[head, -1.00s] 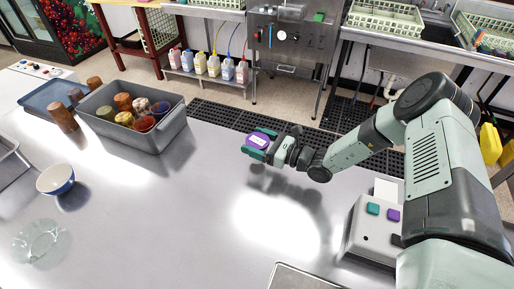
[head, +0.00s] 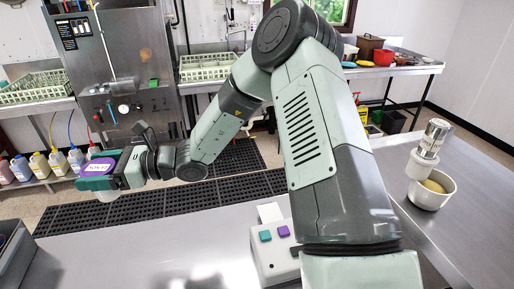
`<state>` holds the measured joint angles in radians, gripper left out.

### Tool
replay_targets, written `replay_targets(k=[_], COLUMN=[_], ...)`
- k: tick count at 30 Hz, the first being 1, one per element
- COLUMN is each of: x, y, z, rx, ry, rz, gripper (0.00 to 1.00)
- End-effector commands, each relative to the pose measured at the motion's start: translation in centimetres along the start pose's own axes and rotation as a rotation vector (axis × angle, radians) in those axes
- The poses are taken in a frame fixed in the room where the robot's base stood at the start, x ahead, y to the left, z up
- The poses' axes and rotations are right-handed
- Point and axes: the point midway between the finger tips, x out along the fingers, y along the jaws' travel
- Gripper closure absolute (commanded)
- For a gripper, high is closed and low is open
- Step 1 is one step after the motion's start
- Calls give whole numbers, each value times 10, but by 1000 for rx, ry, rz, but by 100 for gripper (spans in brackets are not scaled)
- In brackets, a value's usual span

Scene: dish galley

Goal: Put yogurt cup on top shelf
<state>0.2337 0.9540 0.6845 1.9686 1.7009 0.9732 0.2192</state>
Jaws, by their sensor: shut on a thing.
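The yogurt cup (head: 98,164) has a purple lid with a pale label, and a bit of white body shows below the fingers. My gripper (head: 96,184), with teal fingers, is shut around the cup and holds it upright, clear of the counter. The cup's sides are mostly hidden by the fingers. I cannot make out in this view which surface is the top shelf.
The steel counter (head: 150,240) lies below, with a grey bin (head: 14,262) at the left edge and a button box (head: 275,262) near my arm. At right stand a white bowl (head: 432,198) and a silver-and-white canister (head: 430,150). Green racks (head: 35,87) sit behind.

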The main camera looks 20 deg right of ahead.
Motion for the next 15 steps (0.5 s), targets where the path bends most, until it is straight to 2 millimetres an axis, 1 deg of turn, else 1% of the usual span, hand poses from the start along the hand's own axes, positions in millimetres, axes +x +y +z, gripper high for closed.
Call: replay_targets(k=[1, 3, 6, 10, 15], x=[0, -1, 0, 0, 0], y=[0, -1, 0, 0, -1], z=[26, 56, 93, 131, 168], rx=[-13, -11, -9, -8, -4], ry=[1, 0, 0, 1, 0], rz=[-1, -2, -1, -1, -2], gripper=[57, 57, 57, 57, 57])
